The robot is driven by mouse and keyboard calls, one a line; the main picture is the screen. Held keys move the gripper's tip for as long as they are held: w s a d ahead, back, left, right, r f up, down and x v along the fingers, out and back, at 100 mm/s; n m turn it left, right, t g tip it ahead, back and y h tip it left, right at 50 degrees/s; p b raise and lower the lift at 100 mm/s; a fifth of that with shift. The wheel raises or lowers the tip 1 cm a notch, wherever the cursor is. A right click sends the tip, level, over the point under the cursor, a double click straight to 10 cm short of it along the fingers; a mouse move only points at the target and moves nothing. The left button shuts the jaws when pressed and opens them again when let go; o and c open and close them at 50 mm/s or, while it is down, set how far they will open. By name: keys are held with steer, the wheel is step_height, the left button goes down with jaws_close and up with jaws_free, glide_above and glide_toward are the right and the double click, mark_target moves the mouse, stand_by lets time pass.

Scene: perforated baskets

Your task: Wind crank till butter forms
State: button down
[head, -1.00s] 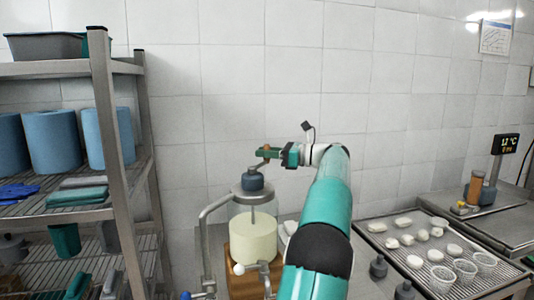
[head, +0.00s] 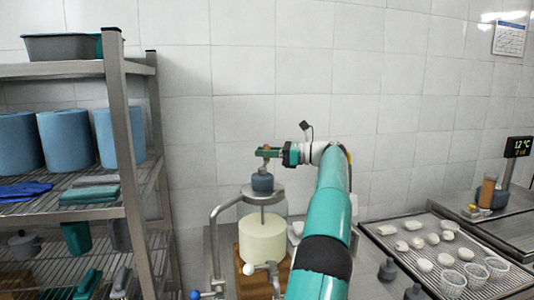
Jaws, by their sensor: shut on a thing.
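A glass churn jar (head: 238,207) stands on a wooden base (head: 252,284) in the lower middle of the head view. Pale cream-yellow content (head: 263,240) fills its lower part, and a thin rod runs down into it. A dark gear housing (head: 262,182) sits on the metal lid, with a crank on top. My gripper (head: 267,153) reaches in from the right above the housing and is shut on the crank's brown knob (head: 266,147). The green fingers hide part of the crank. I cannot tell whether the content is cream or butter.
A steel rack (head: 130,150) with blue rolls stands at left. Bent steel pipework (head: 214,235) is close to the jar's left. A perforated tray (head: 385,240) with white pieces and small baskets (head: 475,272) lies at right. Dark weights (head: 388,268) stand near the tray.

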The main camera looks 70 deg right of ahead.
steer(key=shift+r, duration=0.1)
steer(key=c, duration=1.3)
jaws_free()
steer(key=shift+o, duration=0.2)
steer(key=v, duration=0.7)
steer(key=shift+s, duration=0.3)
